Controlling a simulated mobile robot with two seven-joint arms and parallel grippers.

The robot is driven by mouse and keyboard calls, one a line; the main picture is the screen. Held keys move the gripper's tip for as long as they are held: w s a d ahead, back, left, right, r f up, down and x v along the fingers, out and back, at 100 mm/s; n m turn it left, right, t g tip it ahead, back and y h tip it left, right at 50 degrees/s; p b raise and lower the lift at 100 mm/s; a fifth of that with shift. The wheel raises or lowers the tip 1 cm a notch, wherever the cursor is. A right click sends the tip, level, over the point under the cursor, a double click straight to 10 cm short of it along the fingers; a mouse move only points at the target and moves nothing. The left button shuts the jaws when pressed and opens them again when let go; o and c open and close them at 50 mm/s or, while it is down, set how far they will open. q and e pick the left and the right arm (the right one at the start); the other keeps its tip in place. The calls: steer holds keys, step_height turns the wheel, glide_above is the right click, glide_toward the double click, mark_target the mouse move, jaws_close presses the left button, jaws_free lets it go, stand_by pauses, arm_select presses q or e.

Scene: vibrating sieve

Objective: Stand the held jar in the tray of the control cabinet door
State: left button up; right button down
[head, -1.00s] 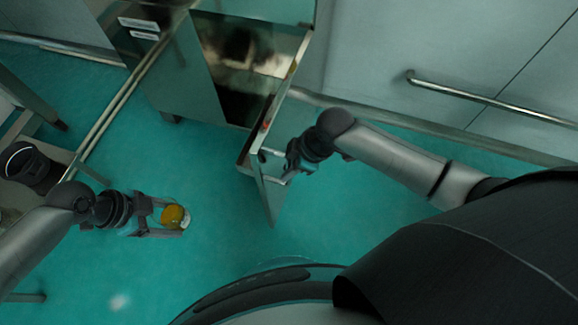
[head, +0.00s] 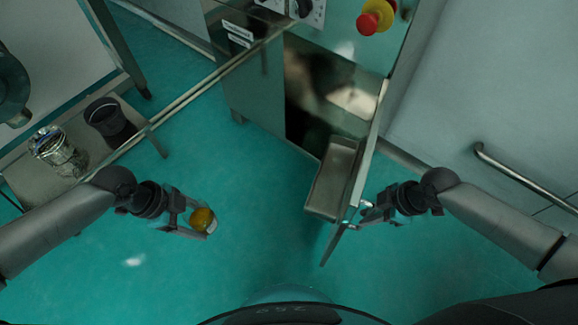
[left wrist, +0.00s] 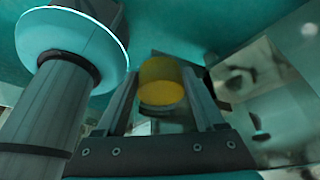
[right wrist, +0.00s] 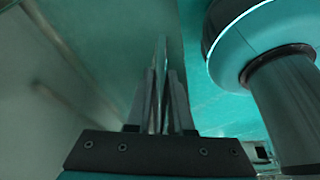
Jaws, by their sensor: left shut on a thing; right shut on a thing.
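The held jar (head: 203,219), yellow-orange with a pale end, is between the fingers of my left gripper (head: 197,221). It also shows as a yellow cylinder in the left wrist view (left wrist: 160,80). The left gripper is shut on it, over open floor left of the cabinet. The control cabinet door (head: 369,150) stands open, seen nearly edge-on. Its shallow metal tray (head: 325,190) is on the door's left face and looks empty. My right gripper (head: 366,212) is shut on the door's edge, a thin plate between its fingers in the right wrist view (right wrist: 159,85).
The open cabinet (head: 262,105) has a dark interior, with a red-and-yellow emergency button (head: 375,17) above. A side bench (head: 75,165) at left holds a black container (head: 110,120) and a glass jar (head: 58,151). A wall rail (head: 525,178) is at right. Floor between jar and tray is clear.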

mark_target(189, 211)
arm_select(q)
steer(key=shift+w+a, duration=0.1)
steer(key=shift+w, duration=0.05)
arm_select(e)
steer(key=shift+s+d, duration=0.15)
steer(key=shift+d, duration=0.75)
steer(key=c, duration=0.8)
jaws_free()
arm_select(q)
step_height(189, 211, up, 5)
steer(key=p, duration=0.5)
steer(key=shift+r, duration=0.15)
arm_select(e)
steer(key=v, duration=1.2)
steer(key=shift+a, duration=0.1)
